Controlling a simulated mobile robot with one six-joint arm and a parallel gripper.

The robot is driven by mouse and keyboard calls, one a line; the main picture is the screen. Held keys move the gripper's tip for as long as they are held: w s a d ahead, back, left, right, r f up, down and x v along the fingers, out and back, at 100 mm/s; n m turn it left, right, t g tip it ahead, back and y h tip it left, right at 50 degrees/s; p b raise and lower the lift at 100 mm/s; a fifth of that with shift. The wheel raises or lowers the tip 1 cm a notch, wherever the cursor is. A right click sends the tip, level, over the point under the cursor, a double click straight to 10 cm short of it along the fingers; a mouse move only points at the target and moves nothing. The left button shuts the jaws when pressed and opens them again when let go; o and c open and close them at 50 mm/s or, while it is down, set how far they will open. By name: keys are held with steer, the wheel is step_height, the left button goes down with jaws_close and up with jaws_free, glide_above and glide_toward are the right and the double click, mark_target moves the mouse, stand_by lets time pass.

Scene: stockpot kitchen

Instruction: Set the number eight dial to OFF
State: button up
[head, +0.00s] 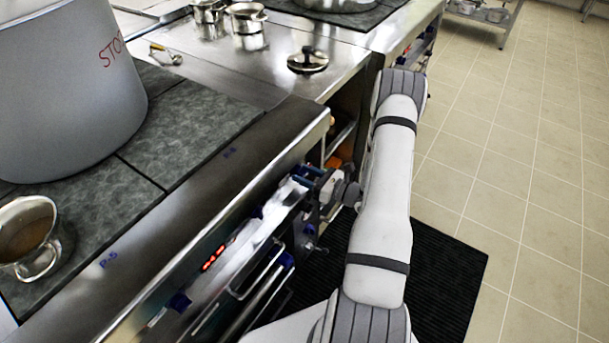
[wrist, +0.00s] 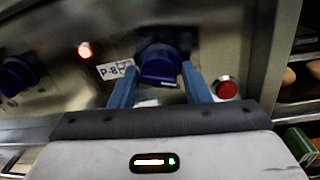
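The number eight dial (wrist: 160,65) is a dark blue knob on the steel front panel, beside a white label reading P-8 (wrist: 116,69). My gripper (wrist: 160,76) faces it in the wrist view, with one blue finger on each side of the knob. The fingers are apart; narrow gaps seem to separate them from the knob, and contact is hard to tell. The knob's pointer mark is not readable. In the head view my gripper (head: 322,190) is at the far end of the stove's front panel, and hides much of that spot.
A lit red lamp (wrist: 85,50) is left of the label, a red button (wrist: 226,89) right of the dial. Another blue dial (wrist: 15,75) is at the left. A large stockpot (head: 65,90) and a small pot (head: 30,238) stand on the stove. An open shelf adjoins the panel's right.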

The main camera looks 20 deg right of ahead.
steer(key=c, duration=0.6)
